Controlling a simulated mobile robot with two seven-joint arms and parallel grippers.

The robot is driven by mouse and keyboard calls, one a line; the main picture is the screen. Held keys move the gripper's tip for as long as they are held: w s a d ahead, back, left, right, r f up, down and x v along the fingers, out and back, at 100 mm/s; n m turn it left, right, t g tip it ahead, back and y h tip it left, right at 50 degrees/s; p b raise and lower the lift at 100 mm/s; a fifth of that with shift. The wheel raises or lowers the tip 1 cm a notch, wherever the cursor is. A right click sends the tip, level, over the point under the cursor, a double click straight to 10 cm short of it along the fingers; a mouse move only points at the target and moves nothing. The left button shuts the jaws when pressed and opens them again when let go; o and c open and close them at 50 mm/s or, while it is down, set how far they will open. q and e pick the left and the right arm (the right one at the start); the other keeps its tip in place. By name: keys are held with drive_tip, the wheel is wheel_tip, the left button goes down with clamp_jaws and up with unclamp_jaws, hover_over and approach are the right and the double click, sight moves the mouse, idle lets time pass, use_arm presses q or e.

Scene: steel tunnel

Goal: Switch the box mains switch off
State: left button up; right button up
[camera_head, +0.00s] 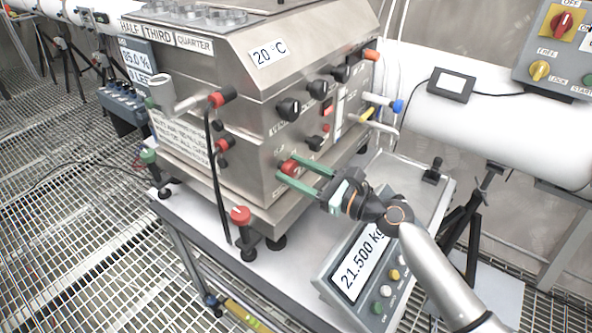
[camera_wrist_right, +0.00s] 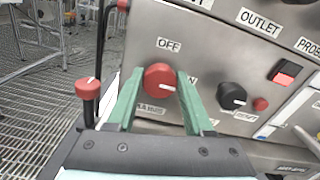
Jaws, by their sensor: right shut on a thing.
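The box (camera_head: 240,130) is a steel cabinet on a white-topped cart. Its mains switch is a red round knob (camera_wrist_right: 160,80), low on the front panel; it also shows in the head view (camera_head: 288,167). An OFF label (camera_wrist_right: 168,44) is above the knob, a partly hidden ON label is to its right, and a MAINS label (camera_wrist_right: 150,109) is below. The knob's white mark points right, to the ON side. My right gripper (camera_head: 304,177) has its green fingers on either side of the knob and is shut on it; it also shows in the wrist view (camera_wrist_right: 160,92). My left gripper is not in view.
Black knobs (camera_wrist_right: 231,96) and a red rocker switch (camera_wrist_right: 285,72) sit right of the mains knob. A red-capped valve (camera_head: 240,215) stands at the box's front corner. A scale display (camera_head: 358,262) reading 21.500 kg stands below my right arm.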

clamp_jaws()
